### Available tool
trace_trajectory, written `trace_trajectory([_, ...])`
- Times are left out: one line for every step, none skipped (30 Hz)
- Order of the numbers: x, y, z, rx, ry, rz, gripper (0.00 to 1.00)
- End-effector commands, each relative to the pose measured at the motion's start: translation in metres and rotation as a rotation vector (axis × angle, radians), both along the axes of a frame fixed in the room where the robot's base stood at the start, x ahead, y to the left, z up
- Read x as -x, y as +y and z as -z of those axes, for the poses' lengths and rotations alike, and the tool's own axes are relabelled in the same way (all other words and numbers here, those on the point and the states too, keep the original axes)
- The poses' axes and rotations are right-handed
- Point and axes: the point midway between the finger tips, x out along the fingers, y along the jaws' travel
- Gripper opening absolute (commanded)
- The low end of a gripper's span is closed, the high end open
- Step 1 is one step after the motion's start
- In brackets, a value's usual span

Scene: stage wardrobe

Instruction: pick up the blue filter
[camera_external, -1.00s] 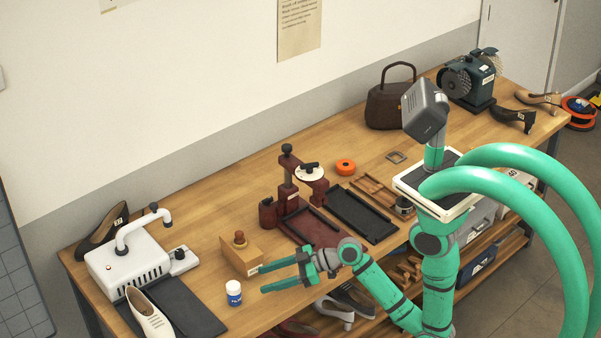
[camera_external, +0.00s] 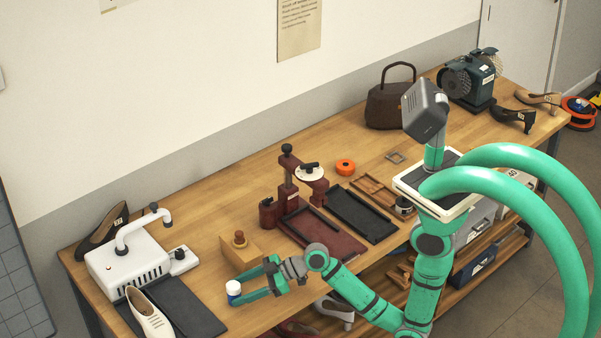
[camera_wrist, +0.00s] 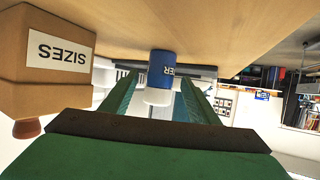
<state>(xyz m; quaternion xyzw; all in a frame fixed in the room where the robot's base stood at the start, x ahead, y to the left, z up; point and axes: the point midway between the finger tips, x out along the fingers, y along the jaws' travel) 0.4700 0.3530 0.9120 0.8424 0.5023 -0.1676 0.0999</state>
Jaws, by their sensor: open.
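The blue filter (camera_external: 233,288) is a small blue cylinder with a white cap and part of a label. It stands upright near the front edge of the bench. In the wrist view, which is upside down, the filter (camera_wrist: 161,68) shows between the fingers. My gripper (camera_external: 239,291) is open and low over the bench, with its fingertips on either side of the filter. In the wrist view the gripper (camera_wrist: 159,83) shows a gap on both sides of the filter. A finger partly hides the filter's lower body in the external view.
A wooden box (camera_external: 239,254) labelled SIZES, with a brown knob, stands close behind my gripper. A dark mat (camera_external: 190,310) and a cream shoe (camera_external: 149,314) lie to the left. A dark red press (camera_external: 289,197) stands further right.

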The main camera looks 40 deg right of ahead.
Motion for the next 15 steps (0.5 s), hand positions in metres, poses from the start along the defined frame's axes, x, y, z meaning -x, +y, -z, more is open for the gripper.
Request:
trace_trajectory([-0.003,0.006,0.003,0.001,0.001,-0.002,0.55])
trace_trajectory([-0.005,0.009,0.004,0.001,0.001,-0.001,0.55])
trace_trajectory([-0.007,0.012,0.005,0.0,-0.001,0.0,0.55])
trace_trajectory([-0.008,0.014,0.006,0.0,0.0,-0.001,0.55])
trace_trajectory([-0.009,0.016,0.008,0.001,0.001,-0.001,0.55])
trace_trajectory([-0.009,0.017,0.008,0.001,0.0,0.0,0.55])
trace_trajectory([-0.01,0.018,0.009,0.0,0.001,0.0,0.55])
trace_trajectory([-0.01,0.018,0.009,0.0,0.001,0.0,0.55])
trace_trajectory([-0.01,0.018,0.009,0.0,0.001,0.0,0.55])
trace_trajectory([-0.01,0.018,0.009,0.0,0.0,0.001,0.55])
trace_trajectory([-0.01,0.018,0.009,0.0,0.0,0.001,0.55])
trace_trajectory([-0.01,0.018,0.009,0.0,0.0,0.001,0.55])
trace_trajectory([-0.01,0.018,0.009,0.0,0.0,0.001,0.55])
trace_trajectory([-0.01,0.018,0.009,0.0,0.0,0.001,0.53])
trace_trajectory([-0.01,0.018,0.009,0.0,0.0,0.001,0.43])
